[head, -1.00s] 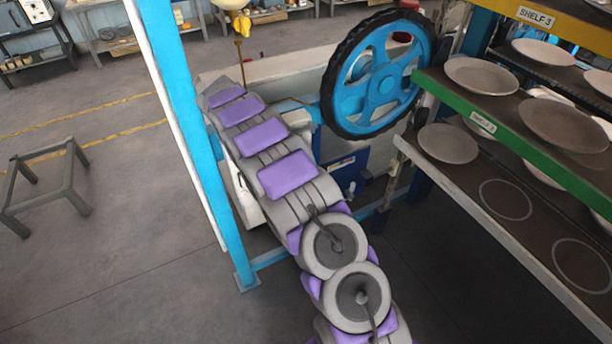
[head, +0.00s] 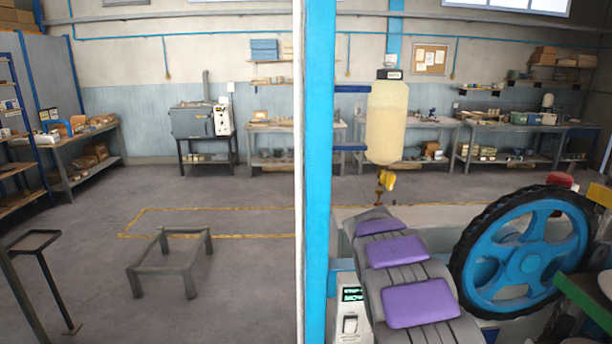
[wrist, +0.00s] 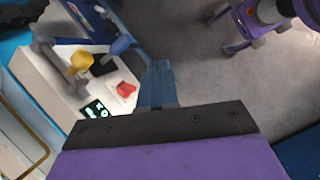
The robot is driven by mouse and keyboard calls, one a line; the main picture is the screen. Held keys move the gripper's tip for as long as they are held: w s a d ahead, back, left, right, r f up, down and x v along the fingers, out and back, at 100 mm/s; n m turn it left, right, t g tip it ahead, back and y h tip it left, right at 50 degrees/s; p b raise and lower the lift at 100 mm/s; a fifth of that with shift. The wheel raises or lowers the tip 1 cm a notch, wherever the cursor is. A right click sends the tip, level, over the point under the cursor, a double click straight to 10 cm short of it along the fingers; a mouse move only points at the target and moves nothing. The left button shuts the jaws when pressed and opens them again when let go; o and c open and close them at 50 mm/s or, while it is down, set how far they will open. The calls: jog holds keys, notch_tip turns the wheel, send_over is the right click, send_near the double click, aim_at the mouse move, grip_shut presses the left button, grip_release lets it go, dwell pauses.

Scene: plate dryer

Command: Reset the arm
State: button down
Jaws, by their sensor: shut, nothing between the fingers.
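My arm shows in the head view as grey segments with purple pads (head: 405,265), rising from the lower right toward a white machine; its tip is not clear there. In the wrist view my gripper (wrist: 158,75) is shut, its slate-blue fingers together and empty beyond a black plate. It is beside a white control box (wrist: 60,85) with a red button (wrist: 126,90), a yellow knob (wrist: 80,65) and a small dark display (wrist: 95,110). The fingers look apart from the button, but the depth gap is hard to judge.
A blue spoked wheel (head: 525,255) with a black rim stands right of my arm. A blue post (head: 319,150) stands left of it. A cream tank (head: 387,120) with a yellow valve (head: 387,180) is behind.

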jog(key=s+a+r+m+y+b, duration=0.1)
jog(key=s+r+m, duration=0.2)
jog(key=s, duration=0.7)
jog(key=s+a+r+m+y, duration=0.1)
jog(key=s+a+r+m, duration=0.2)
jog(key=s, duration=0.6)
jog(key=s+a+f+m, duration=0.1)
jog(key=s+m, duration=0.1)
jog(key=s, duration=0.5)
jog(key=s+a+f+m+y, duration=0.1)
jog(key=s+a+m, duration=0.1)
jog(key=s, duration=0.5)
jog(key=s+a+f+m+y+b, duration=0.1)
jog(key=s+a+m, duration=0.1)
jog(key=s, duration=0.6)
jog(key=shift+f+m+g, duration=0.3)
jog(key=shift+f, duration=0.05)
